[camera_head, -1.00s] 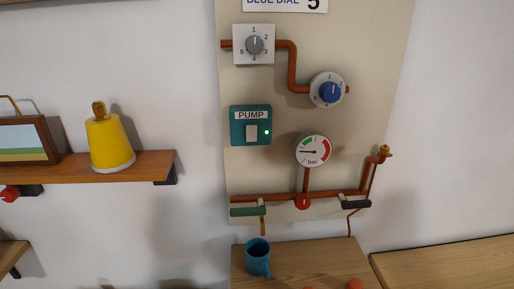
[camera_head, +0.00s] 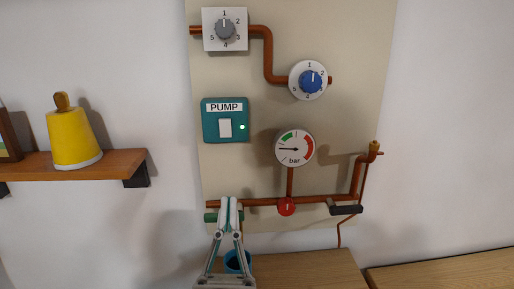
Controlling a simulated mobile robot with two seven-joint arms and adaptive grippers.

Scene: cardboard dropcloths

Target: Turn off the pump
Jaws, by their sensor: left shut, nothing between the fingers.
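The pump box (camera_head: 210,131) is a teal box labelled PUMP on the beige wall panel. It has a white rocker switch (camera_head: 225,128) and a lit green light (camera_head: 242,127) to the right of the switch. My left gripper (camera_head: 230,202) is at the lower left of the panel, below the pump box and apart from the switch in the picture. Its fingers point up and are shut with nothing between them. It partly hides the green lever and the blue mug. My right gripper is not in view.
A grey dial (camera_head: 225,30), a blue dial (camera_head: 310,80) and a pressure gauge (camera_head: 294,148) surround the pump box. Copper pipe (camera_head: 268,55) links the dials. A red knob (camera_head: 286,207), green lever (camera_head: 210,217) and black lever (camera_head: 346,210) sit low. A blue mug (camera_head: 237,262) stands below.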

